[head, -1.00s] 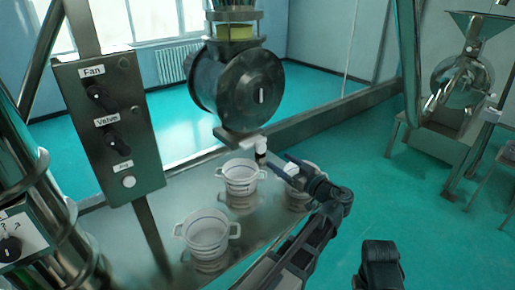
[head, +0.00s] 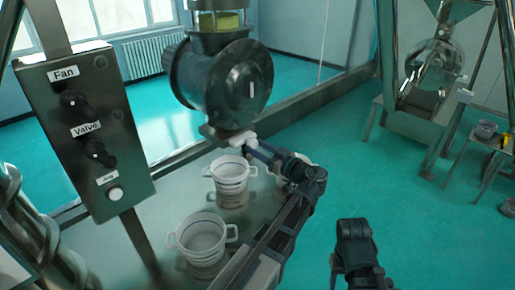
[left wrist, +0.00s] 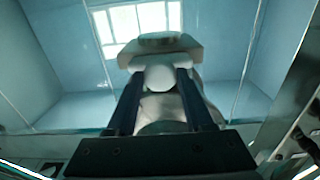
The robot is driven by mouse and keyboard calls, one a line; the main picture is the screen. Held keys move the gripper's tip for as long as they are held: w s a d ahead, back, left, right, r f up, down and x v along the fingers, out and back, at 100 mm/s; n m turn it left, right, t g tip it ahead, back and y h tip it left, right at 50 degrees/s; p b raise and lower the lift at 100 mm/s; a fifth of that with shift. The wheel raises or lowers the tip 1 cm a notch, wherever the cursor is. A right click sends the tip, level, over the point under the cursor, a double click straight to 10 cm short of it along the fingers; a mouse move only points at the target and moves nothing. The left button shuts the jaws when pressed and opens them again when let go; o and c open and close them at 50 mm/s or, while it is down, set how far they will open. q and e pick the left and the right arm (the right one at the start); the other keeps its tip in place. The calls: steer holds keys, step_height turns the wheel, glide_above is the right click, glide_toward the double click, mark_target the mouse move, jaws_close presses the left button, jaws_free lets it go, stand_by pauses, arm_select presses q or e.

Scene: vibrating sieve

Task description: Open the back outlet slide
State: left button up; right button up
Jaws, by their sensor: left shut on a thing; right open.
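The dark sieve drum (head: 225,85) has a white outlet slide (head: 241,139) at its lower end. My left gripper (head: 250,145) reaches it from the right and is shut on it. In the left wrist view, the white rounded end of the slide (left wrist: 160,78) sits between the two fingers of my left gripper (left wrist: 160,88). How far the slide stands out is hard to tell. My right gripper (head: 352,230) is low in the head view, apart from everything, and open.
White pots stand on the metal platform: one below the outlet (head: 230,178), one nearer (head: 203,237), and one partly hidden behind my left gripper. A control box (head: 88,135) with knobs is at left. A steel machine (head: 435,75) stands far right.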

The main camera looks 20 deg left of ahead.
arm_select(q)
jaws_close()
steer(key=v, duration=0.6)
steer(key=shift+s+d, duration=0.15)
steer(key=shift+d, duration=0.15)
steer(key=o, duration=0.7)
jaws_free()
steer(key=shift+o, duration=0.2)
